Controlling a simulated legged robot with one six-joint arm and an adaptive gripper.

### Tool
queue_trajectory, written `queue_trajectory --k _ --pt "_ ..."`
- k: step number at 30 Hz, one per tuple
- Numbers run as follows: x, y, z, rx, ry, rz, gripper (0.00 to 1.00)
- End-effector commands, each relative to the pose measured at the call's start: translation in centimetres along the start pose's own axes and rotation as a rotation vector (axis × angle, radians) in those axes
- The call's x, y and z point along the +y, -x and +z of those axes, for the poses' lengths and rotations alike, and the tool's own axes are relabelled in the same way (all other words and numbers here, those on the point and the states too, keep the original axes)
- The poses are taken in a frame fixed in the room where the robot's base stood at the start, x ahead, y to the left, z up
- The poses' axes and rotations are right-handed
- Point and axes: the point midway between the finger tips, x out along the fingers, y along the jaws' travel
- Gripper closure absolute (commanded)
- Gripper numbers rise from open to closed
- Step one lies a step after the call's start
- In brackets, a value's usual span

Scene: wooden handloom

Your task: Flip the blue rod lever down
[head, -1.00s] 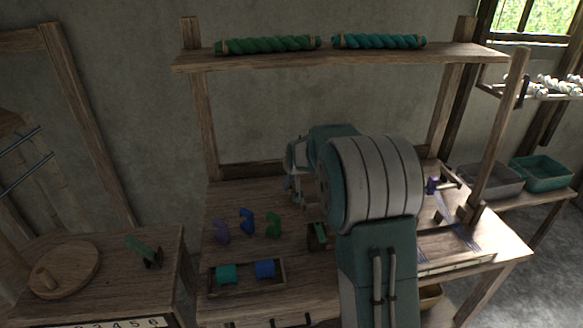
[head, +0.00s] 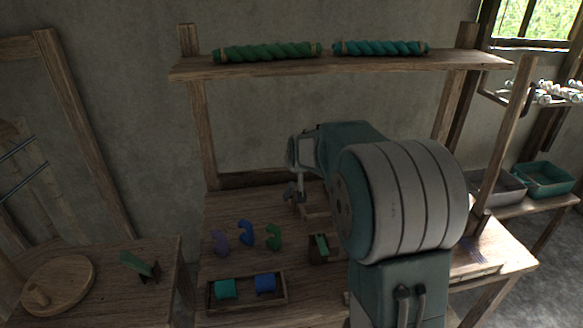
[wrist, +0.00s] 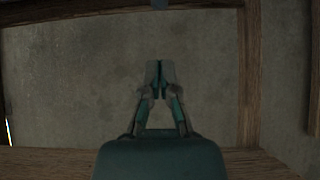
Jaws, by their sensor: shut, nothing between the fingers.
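Three small curved pieces stand in a row on the wooden loom table (head: 320,289): a purple one (head: 220,241), a blue one (head: 246,235) and a green one (head: 273,237). The blue one is the only blue lever-like piece I see, and I cannot tell whether it is the blue rod lever. My gripper (head: 292,194) is above and behind this row, to the right of the blue piece and apart from it. In the wrist view my gripper (wrist: 160,68) is shut and empty, with a bare wall beyond. No lever shows in the wrist view.
A tray (head: 247,305) holds a teal and a blue spool. A green lever on a block (head: 319,246) stands right of the row. A shelf (head: 340,64) with green and teal yarn rolls spans above. My arm hides much of the table's right side.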

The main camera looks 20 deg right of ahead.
Motion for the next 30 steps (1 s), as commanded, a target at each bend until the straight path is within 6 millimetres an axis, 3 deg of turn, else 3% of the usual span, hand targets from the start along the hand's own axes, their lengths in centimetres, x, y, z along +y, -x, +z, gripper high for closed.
queue_trajectory --k 3,9,26,30 --pt "0.0 2.1 0.3 0.003 0.0 0.0 1.0" --pt "0.0 4.2 0.7 0.002 -0.001 0.0 1.0" --pt "0.0 4.5 0.8 0.001 0.0 0.0 1.0" --pt "-0.7 6.7 1.3 -0.012 0.008 -0.01 1.0"
